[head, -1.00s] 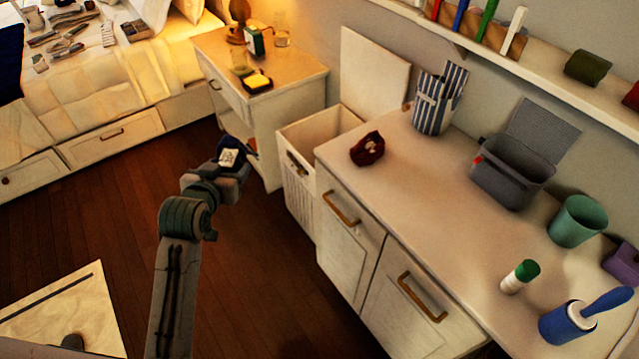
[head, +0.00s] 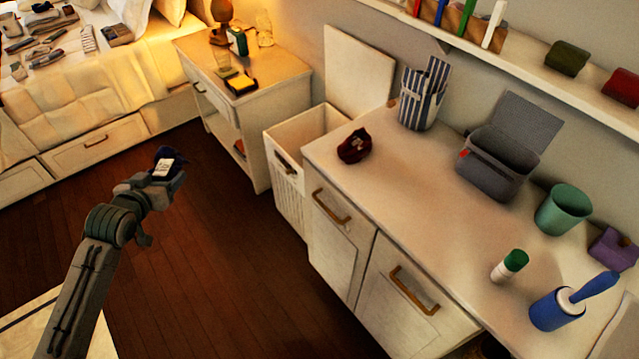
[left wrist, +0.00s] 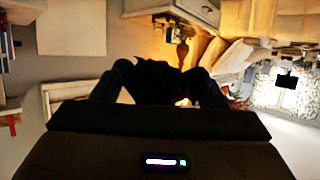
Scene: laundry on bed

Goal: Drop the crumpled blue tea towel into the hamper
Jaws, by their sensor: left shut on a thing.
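My left gripper (head: 166,172) is over the dark wood floor, to the left of the hamper and apart from it. It is shut on a small dark blue crumpled cloth, the tea towel (head: 177,158), which has a pale patch on it. In the left wrist view the towel (left wrist: 150,82) is a dark shape between the fingers, too dim for detail. The hamper (head: 283,184) is a white slatted bin with its lid (head: 357,72) raised, standing between the nightstand and the counter. Its opening faces up; its bottom is hidden. My right gripper is not in view.
The nightstand (head: 262,82) holds a lamp, a glass and a yellow-topped box. The counter (head: 410,205) carries a dark red cloth (head: 354,146), a striped bag (head: 422,98), a grey open bin (head: 494,170), a green cup and a lint roller. Floor before the hamper is clear.

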